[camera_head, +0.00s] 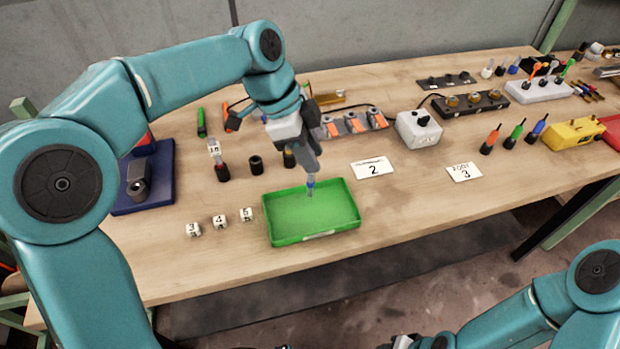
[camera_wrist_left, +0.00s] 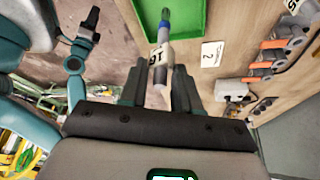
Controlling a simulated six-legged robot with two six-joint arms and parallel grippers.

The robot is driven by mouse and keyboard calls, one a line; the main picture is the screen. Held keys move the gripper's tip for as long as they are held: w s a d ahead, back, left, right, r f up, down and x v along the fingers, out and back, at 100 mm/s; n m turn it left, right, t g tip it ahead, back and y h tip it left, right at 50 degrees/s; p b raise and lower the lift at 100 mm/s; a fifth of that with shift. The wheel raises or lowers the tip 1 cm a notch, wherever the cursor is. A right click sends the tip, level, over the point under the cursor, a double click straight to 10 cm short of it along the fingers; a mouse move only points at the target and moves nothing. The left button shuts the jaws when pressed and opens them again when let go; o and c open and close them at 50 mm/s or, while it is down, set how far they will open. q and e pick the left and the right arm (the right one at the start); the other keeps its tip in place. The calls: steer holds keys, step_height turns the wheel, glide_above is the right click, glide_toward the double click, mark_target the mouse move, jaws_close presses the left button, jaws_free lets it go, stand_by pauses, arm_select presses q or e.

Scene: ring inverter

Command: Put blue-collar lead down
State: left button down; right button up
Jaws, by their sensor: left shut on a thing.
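My left gripper (camera_head: 312,158) points down over the green tray (camera_head: 290,238) in the head view. It is shut on the blue-collar lead (camera_head: 310,190), a thin grey piece with a blue band near its lower end. The lead is roughly upright over the tray; I cannot tell whether its tip touches the tray floor. In the left wrist view the lead (camera_wrist_left: 165,25) stands out between the fingers (camera_wrist_left: 160,85), with a pale lettered tag on it and the green tray (camera_wrist_left: 204,22) beyond. My right gripper (camera_head: 425,343) is only partly in view at the bottom edge, its jaws unclear.
Several white numbered blocks (camera_head: 219,222) lie left of the tray. Cards marked 2 (camera_head: 372,167) and 3 (camera_head: 464,172) lie to its right. A grey box with a black knob (camera_head: 418,129) and a rack with orange parts (camera_head: 352,124) stand behind. The tray interior looks empty.

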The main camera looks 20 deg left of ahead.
mark_target(309, 180)
arm_select(q)
step_height(309, 180, down, 6)
steer(key=shift+f, duration=0.15)
steer(key=shift+a, duration=0.1)
steer(key=shift+f+b, duration=0.15)
steer(key=shift+b, duration=0.15)
steer(key=c, duration=0.8)
jaws_free()
